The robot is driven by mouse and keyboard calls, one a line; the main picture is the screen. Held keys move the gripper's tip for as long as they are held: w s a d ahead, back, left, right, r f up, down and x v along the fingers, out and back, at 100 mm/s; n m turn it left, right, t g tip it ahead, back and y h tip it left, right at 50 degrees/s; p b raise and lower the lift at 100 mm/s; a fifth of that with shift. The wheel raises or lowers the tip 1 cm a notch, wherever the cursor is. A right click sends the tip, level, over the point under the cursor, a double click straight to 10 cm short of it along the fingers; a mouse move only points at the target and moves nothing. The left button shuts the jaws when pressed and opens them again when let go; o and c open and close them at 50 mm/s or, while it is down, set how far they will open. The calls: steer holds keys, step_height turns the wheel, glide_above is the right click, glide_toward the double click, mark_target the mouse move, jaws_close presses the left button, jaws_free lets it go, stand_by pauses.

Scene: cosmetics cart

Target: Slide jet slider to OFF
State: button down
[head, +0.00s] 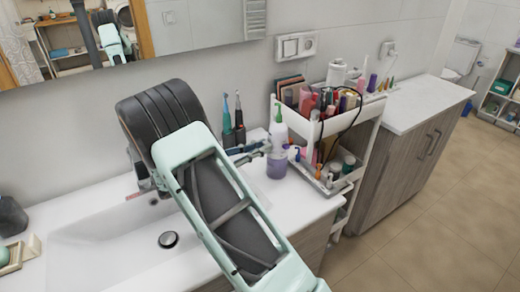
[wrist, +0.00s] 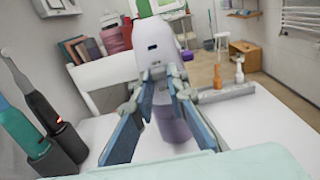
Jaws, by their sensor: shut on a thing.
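A white oral irrigator (head: 279,131) with a purple translucent tank (head: 277,163) stands upright on the white washbasin counter, beside the cart. In the wrist view its white body (wrist: 156,50) rises just beyond my fingertips, and the purple tank (wrist: 172,125) shows between the fingers. My gripper (head: 262,147) reaches it from the left, and in the wrist view its fingertips (wrist: 167,80) are closed in on the front of the irrigator, near the lower white body. A small dark mark shows higher on the body. The jet slider itself cannot be made out, as the fingertips cover that area.
Two electric toothbrushes (head: 232,118) stand behind my gripper, close to the wall. A white cart (head: 357,122) full of cosmetics stands right of the irrigator. The basin (head: 110,240) lies under my arm. The counter's front right part is clear.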

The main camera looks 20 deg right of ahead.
steer(key=shift+r, duration=0.15)
steer(key=c, duration=1.9)
jaws_free()
steer(key=a, duration=0.4)
steer(key=s+a, duration=0.1)
steer(key=a, duration=0.3)
steer(key=s+a, duration=0.1)
steer(key=a, duration=0.2)
steer(key=shift+s+a, duration=0.15)
steer(key=shift+a, duration=0.25)
